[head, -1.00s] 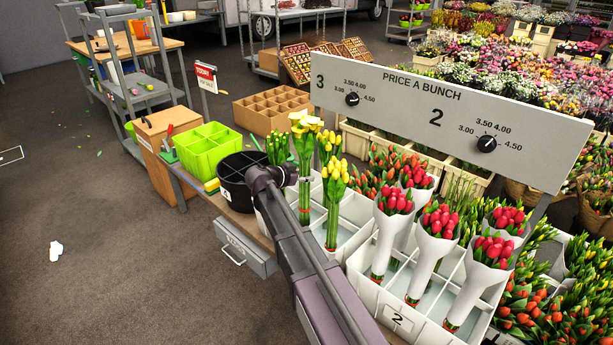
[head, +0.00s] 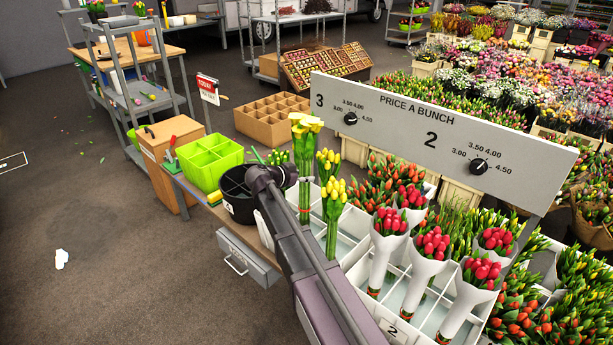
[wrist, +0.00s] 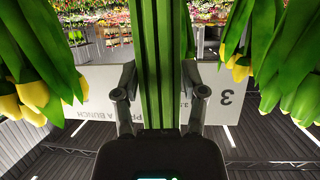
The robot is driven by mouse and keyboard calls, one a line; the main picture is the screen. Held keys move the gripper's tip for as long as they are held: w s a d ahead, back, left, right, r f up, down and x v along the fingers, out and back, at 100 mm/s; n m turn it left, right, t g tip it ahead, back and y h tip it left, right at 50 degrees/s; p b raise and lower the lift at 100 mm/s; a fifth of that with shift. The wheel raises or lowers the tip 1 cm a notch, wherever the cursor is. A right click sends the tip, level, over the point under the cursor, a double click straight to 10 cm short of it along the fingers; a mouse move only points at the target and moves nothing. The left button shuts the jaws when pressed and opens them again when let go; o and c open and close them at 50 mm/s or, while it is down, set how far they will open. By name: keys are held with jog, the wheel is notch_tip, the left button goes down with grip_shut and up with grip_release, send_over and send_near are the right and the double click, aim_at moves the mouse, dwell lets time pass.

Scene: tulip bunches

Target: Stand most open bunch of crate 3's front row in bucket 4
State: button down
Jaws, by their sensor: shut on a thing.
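A bunch of wide-open yellow tulips (head: 305,127) stands upright above the crate with the sign's 3 (head: 350,222). My gripper (wrist: 158,78) is shut on its green stems (wrist: 158,50), which run between both fingers in the wrist view. Two more closed yellow bunches, a rear one (head: 327,162) and a nearer one (head: 334,190), stand in that crate just right of the held bunch. The black bucket labelled 4 (head: 236,207) stands left of my arm, partly hidden by it.
A green divided caddy (head: 208,163) stands left of the bucket. The price board (head: 440,140) spans behind the crates. Wrapped red bunches (head: 430,243) fill the crate labelled 2 at right. Yellow tulips (wrist: 35,92) hang close beside the gripper in the wrist view.

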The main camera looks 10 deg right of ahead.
aim_at(300, 168)
jog(key=shift+r+p, duration=1.25)
jog(key=shift+r, duration=0.35)
jog(key=shift+f, duration=0.1)
